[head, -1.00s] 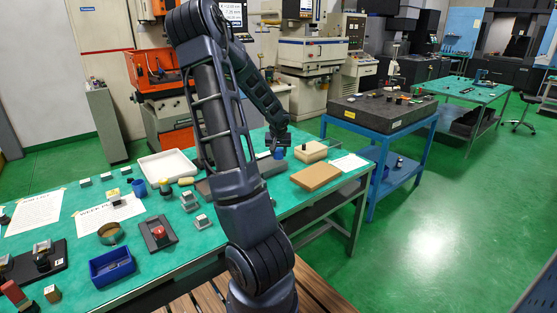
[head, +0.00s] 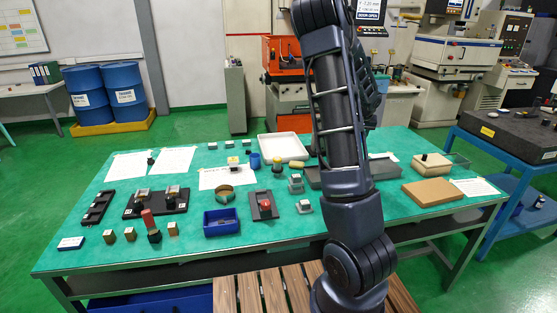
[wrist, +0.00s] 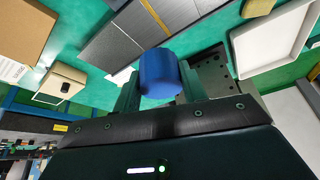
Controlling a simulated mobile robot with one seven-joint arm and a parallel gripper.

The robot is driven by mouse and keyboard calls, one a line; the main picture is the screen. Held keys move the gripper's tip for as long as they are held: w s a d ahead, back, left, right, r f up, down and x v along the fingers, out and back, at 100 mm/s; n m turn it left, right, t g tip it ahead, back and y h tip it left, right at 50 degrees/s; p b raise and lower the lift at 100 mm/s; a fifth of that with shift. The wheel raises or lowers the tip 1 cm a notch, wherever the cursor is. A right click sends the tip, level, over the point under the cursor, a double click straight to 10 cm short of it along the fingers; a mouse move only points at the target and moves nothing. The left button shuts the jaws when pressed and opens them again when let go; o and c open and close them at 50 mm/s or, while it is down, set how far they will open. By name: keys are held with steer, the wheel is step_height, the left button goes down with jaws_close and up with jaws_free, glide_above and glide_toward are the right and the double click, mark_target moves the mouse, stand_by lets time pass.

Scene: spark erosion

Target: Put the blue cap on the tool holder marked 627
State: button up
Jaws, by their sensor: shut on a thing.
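In the wrist view, my gripper (wrist: 159,88) is shut on a blue cap (wrist: 160,70), which stands out between the fingertips. In the head view my arm hides my gripper and the held cap. Another blue cylindrical piece (head: 255,161) stands at the back middle of the table.

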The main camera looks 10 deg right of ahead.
steer(key=w+a+r+n+y, duration=0.1)
steer(key=w+a+r+n, duration=0.1)
steer(key=w+a, duration=0.45)
steer(key=w+a+r+n, duration=0.2)
steer(key=w+a, duration=0.1)
steer(key=a, duration=0.7)
step_height(320, 180, up, 3)
steer(key=n+y, duration=0.2)
steer(key=n, duration=0.1)
glide_above(278, 159)
steer(key=f, duration=2)
steer(key=shift+w, duration=0.2)
steer(key=shift+f, duration=0.1)
steer(key=o, duration=0.9)
steer(key=shift+o, duration=0.2)
